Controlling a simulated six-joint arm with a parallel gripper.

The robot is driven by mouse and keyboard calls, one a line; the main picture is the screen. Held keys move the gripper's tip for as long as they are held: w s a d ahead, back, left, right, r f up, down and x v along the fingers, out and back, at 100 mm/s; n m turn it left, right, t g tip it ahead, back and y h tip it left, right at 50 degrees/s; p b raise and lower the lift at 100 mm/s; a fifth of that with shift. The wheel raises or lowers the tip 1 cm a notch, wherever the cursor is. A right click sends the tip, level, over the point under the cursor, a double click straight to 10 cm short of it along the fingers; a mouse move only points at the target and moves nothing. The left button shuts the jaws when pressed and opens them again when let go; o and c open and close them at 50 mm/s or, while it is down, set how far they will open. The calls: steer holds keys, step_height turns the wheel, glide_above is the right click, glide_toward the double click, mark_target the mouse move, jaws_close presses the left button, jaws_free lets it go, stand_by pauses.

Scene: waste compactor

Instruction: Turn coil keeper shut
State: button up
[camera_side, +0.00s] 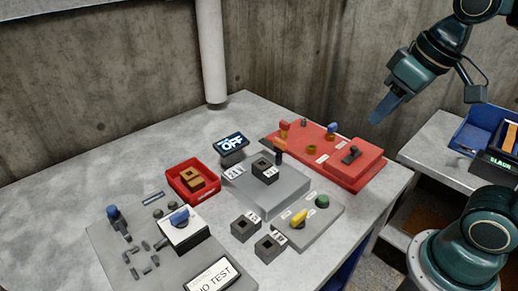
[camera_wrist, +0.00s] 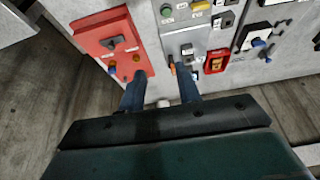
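A grey box (camera_side: 262,192) on the bench carries a black square block (camera_side: 265,171), with a small upright dark and orange piece (camera_side: 279,152) behind it. This piece may be the coil keeper; no readable label confirms it. In the wrist view the grey box (camera_wrist: 184,38) lies beyond the right finger, with the orange piece (camera_wrist: 173,69) beside that fingertip in the picture. My gripper (camera_side: 384,110) hangs in the air above and right of the red panel, well away from the box. In the wrist view my gripper (camera_wrist: 159,72) has its fingers apart with nothing between them.
A red panel (camera_side: 364,174) with knobs and a black switch stands right of the grey box. A red tray (camera_side: 180,187), a display reading OFF (camera_side: 233,146), a yellow-handled panel (camera_side: 322,222) and loose black blocks (camera_side: 245,228) surround it.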

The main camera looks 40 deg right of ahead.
steer(key=w+r+g, duration=0.1)
steer(key=w+g, duration=0.1)
steer(key=w, duration=1)
steer(key=g, duration=0.3)
glide_above(280, 140)
step_height(280, 140, down, 5)
steer(key=shift+r, duration=0.15)
step_height(280, 140, down, 14)
steer(key=shift+r, duration=0.1)
jaws_close()
